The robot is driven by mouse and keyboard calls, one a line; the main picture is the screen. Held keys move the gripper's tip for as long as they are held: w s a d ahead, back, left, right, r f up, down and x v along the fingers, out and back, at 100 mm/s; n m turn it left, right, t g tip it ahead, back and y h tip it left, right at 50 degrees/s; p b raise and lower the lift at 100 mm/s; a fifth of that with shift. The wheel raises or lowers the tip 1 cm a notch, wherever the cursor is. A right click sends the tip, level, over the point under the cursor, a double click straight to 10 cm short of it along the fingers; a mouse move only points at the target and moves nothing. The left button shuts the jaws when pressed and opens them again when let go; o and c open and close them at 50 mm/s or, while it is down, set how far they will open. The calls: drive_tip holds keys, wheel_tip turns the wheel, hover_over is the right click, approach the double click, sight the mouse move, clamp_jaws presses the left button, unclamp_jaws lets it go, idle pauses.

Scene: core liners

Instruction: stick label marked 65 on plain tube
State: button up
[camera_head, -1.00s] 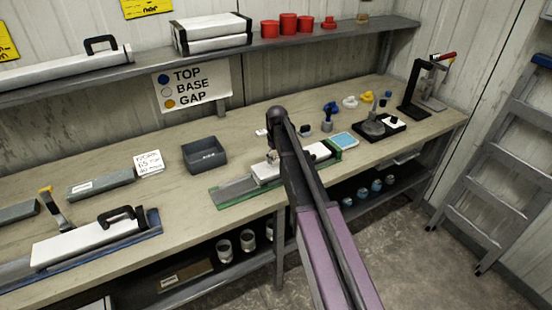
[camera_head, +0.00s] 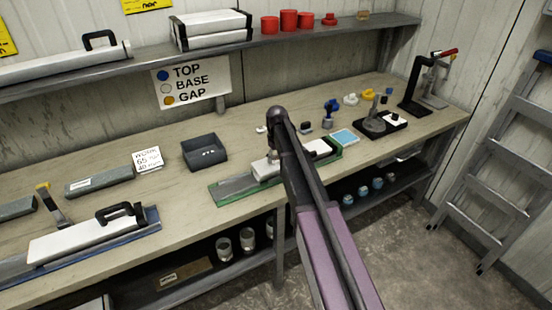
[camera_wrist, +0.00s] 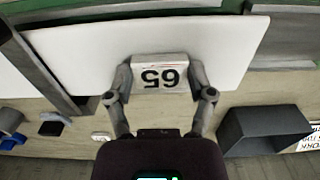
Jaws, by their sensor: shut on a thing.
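The plain white tube (camera_head: 266,169) lies in a green-edged tray (camera_head: 222,193) on the bench, partly hidden by my arm. In the wrist view the tube (camera_wrist: 80,55) runs across the top and shows no other marking. My gripper (camera_wrist: 160,80) is shut on a small white label block marked 65 (camera_wrist: 160,73), which reads upside down there. The label overlaps the tube's near side in that view; I cannot tell whether it touches. In the head view my gripper (camera_head: 272,156) is at the tube, with its fingers mostly hidden.
A black-based stand (camera_head: 374,128) and a blue pad (camera_head: 345,138) are to the right. Another white tube (camera_head: 85,240) lies front left.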

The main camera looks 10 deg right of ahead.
drive_tip(key=shift+f, duration=0.1)
drive_tip(key=o, duration=1)
drive_tip(key=shift+c, duration=0.2)
drive_tip(key=shift+r+p, duration=3.5)
drive_tip(key=shift+r, duration=0.05)
drive_tip(key=s+m, duration=0.3)
drive_tip(key=s, duration=2.5)
drive_tip(key=shift+s+a+m, duration=0.2)
drive_tip(key=shift+s+m, duration=0.1)
drive_tip(key=shift+s, duration=0.1)
